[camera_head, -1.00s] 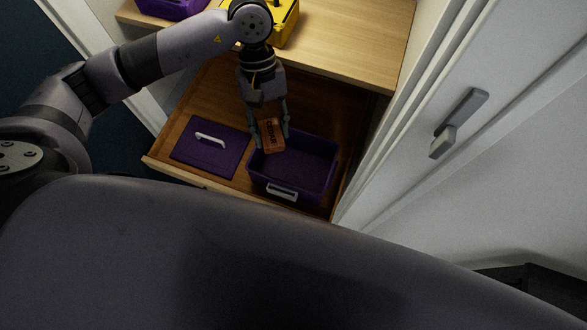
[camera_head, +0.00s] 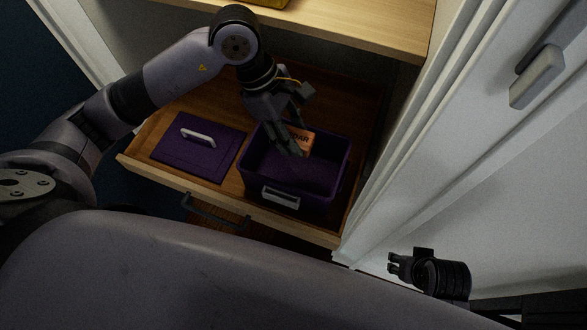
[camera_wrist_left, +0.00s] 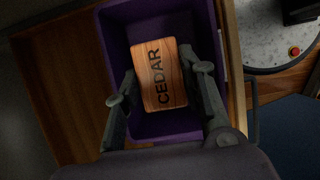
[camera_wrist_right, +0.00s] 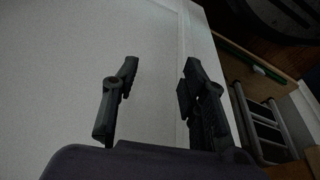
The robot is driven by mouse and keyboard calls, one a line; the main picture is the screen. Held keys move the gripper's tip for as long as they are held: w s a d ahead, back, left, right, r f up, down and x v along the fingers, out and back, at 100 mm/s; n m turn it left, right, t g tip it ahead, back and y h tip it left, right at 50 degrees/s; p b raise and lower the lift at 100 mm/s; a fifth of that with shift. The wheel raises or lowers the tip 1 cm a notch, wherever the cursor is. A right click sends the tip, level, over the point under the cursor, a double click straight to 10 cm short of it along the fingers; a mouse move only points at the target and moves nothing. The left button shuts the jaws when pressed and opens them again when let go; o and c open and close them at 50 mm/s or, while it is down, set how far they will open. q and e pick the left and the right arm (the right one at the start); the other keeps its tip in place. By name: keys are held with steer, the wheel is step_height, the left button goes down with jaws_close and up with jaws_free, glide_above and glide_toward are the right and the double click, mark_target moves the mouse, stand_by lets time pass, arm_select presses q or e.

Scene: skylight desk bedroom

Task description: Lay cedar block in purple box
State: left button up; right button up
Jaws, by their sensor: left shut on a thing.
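The cedar block (camera_head: 303,141) is an orange-brown wooden block marked CEDAR. My left gripper (camera_head: 297,150) is shut on it, at the back part of the open purple box (camera_head: 318,192). In the left wrist view the block (camera_wrist_left: 160,75) sits between the two fingers (camera_wrist_left: 158,92), over the inside of the purple box (camera_wrist_left: 118,30). Whether it touches the box floor, I cannot tell. My right gripper (camera_head: 393,263) is empty, by the white door; in the right wrist view its fingers (camera_wrist_right: 157,80) are apart.
The box stands in an open wooden drawer (camera_head: 150,135). A purple lid (camera_head: 190,160) with a white handle lies left of the box. A wooden desktop (camera_head: 350,22) is above the drawer. A white door (camera_head: 480,170) with a grey handle (camera_head: 537,77) is close at the right.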

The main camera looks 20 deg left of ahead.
arm_select(q)
steer(key=b, duration=0.2)
glide_above(298, 176)
steer(key=a, duration=0.1)
step_height(298, 176, down, 11)
steer(key=shift+a+r, duration=0.1)
steer(key=shift+a, duration=0.05)
steer(key=shift+f, duration=1.7)
arm_select(e)
steer(key=v, duration=0.7)
steer(key=shift+w+r, duration=0.15)
steer(key=shift+r, duration=0.1)
steer(key=shift+d, duration=0.15)
arm_select(q)
steer(key=shift+f, duration=0.1)
steer(key=o, duration=1.1)
arm_select(e)
steer(key=shift+f, duration=0.15)
arm_select(q)
steer(key=shift+o, duration=0.2)
